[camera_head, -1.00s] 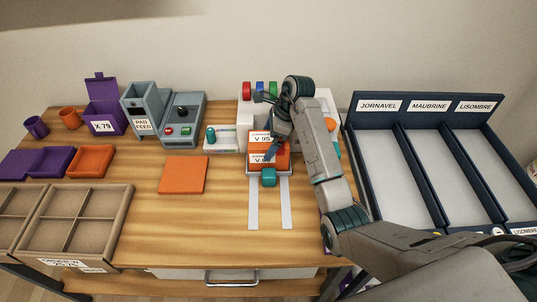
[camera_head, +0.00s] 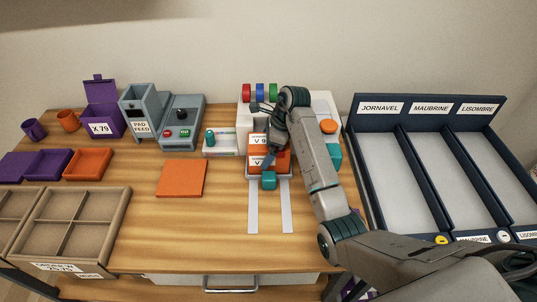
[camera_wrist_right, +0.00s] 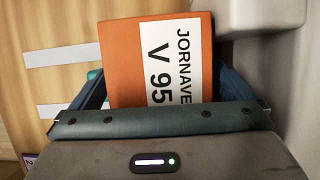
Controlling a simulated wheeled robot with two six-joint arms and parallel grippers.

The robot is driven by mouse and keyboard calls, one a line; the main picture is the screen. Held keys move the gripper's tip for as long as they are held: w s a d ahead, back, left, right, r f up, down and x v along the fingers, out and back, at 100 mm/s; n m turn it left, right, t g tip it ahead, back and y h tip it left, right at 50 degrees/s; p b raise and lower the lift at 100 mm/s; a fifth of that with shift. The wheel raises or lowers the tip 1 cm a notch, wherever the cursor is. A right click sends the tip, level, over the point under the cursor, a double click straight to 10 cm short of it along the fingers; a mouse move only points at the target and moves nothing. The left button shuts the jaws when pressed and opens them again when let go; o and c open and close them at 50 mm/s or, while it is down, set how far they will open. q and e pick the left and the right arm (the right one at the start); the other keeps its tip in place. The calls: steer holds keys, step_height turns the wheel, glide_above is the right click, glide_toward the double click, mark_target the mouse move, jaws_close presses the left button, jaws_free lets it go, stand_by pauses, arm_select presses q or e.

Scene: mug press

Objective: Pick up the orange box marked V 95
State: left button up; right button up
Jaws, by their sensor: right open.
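The orange box marked V 95 (camera_head: 283,160) sits on the press's carriage at the middle back of the table. My right arm covers part of it in the head view. In the right wrist view, the box (camera_wrist_right: 130,60) shows its white label reading JORNAVE and V 95, the rest of the label being cut off. My right gripper (camera_wrist_right: 165,82) is open, with one finger on each side of the box. In the head view, the right gripper (camera_head: 270,152) is over the box. Contact between fingers and box cannot be told. My left gripper is out of view.
Behind the box stands the white press (camera_head: 327,107) with an orange button. Two pale rails (camera_head: 253,207) run toward the front. An orange pad (camera_head: 182,178) lies to the left, near the grey pad feed (camera_head: 143,108). A dark-blue sorting rack (camera_head: 400,180) stands at right.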

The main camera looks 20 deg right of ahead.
steer(key=c, duration=1)
steer(key=shift+c, duration=0.9)
steer(key=shift+r, duration=0.15)
